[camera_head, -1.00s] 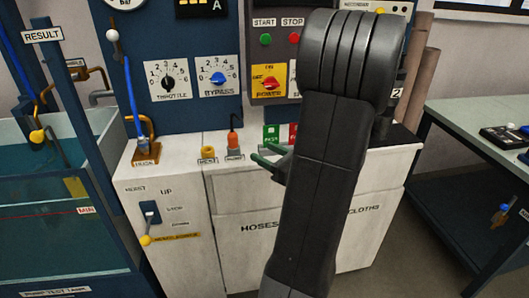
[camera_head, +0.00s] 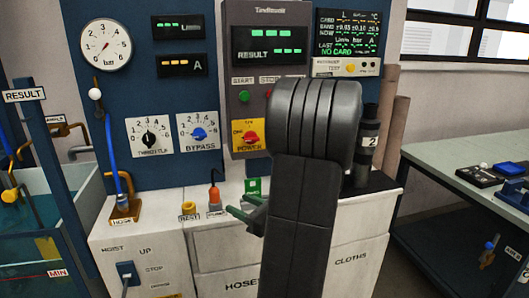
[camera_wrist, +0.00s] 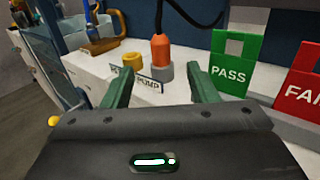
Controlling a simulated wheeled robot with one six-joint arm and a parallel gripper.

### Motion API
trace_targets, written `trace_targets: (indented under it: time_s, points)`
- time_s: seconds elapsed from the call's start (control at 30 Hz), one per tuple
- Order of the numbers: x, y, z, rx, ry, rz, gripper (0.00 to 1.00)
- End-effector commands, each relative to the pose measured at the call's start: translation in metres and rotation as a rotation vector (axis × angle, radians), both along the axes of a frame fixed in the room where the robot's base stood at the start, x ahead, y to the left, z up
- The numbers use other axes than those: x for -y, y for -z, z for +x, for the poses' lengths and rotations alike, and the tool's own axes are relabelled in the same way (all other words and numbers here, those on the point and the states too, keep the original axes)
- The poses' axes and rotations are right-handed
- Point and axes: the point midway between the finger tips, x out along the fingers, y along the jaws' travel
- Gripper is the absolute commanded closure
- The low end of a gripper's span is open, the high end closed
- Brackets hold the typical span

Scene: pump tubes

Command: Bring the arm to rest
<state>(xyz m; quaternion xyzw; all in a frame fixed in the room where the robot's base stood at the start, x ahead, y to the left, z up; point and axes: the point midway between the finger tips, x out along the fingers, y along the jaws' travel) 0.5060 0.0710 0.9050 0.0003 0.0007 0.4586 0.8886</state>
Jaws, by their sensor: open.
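My gripper (camera_head: 248,212) is open and empty, with green fingers. In the head view it points left, low in front of the white cabinet's top, partly hidden by my dark arm. In the wrist view my gripper (camera_wrist: 160,92) has its two fingers apart, with the pump plug and its label between and beyond them. The orange pump plug (camera_wrist: 161,55) stands on the counter with a black cable. It also shows in the head view (camera_head: 214,195). The fingers look apart from it.
A green PASS sign (camera_wrist: 229,65) and a red FAIL sign (camera_wrist: 300,90) stand right of the gripper. A yellow ring (camera_wrist: 132,61) and the hook with a blue hose (camera_head: 123,205) are left. The water tank (camera_head: 35,245) is far left; a side table (camera_head: 450,165) is right.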

Motion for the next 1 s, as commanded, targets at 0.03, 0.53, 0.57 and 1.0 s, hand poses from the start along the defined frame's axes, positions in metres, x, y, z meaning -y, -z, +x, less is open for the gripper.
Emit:
trace_targets:
  time_s: [0.03, 0.53, 0.57, 1.0]
  points:
    - [-0.008, 0.001, 0.005, -0.001, -0.004, -0.001, 0.47]
    - [-0.078, 0.000, 0.054, 0.001, -0.004, 0.000, 0.47]
    - [-0.081, 0.000, 0.057, 0.002, -0.003, 0.000, 0.47]
    - [-0.094, -0.001, 0.067, 0.001, 0.001, 0.000, 0.47]
